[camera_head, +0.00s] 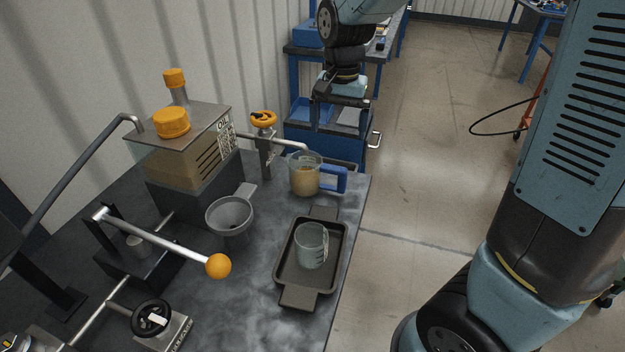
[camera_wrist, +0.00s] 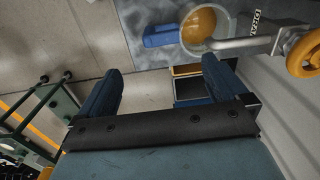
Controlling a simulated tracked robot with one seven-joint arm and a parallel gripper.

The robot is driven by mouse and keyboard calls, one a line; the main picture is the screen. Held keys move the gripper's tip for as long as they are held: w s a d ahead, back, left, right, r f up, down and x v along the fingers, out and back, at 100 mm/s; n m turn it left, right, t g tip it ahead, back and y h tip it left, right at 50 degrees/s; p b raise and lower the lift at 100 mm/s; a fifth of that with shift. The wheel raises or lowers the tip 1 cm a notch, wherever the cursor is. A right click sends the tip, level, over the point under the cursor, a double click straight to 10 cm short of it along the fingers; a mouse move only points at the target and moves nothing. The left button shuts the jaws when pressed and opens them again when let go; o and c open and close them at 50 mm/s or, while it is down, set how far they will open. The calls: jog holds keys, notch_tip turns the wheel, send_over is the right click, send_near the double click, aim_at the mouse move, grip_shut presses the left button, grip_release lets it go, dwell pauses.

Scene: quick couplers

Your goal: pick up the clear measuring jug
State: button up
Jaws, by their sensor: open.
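A clear measuring jug (camera_head: 305,178) with a blue handle stands on the dark bench near its far right corner, under the end of a metal spout. It holds tan liquid, and its handle points right. In the wrist view the jug (camera_wrist: 199,27) is at the top, partly cut off, with its handle to the left. My gripper (camera_head: 343,108) hangs above and beyond the jug, apart from it. In the wrist view my gripper (camera_wrist: 162,88) has its fingers wide apart with nothing between them.
A spout with an orange-wheeled valve (camera_head: 263,120) reaches over the jug. A dark tray (camera_head: 284,280) holding a clear cup (camera_head: 312,246) lies in front. A grey funnel cup (camera_head: 229,217) and a tank (camera_head: 180,160) stand left.

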aim_at(335, 167)
jog(key=f, duration=1.4)
jog(key=shift+w+a+f, duration=0.1)
jog(key=shift+a+f, duration=0.1)
jog(key=shift+c, duration=0.3)
jog(key=c, duration=1.3)
jog(key=shift+d+r, duration=0.1)
jog(key=shift+r, duration=0.05)
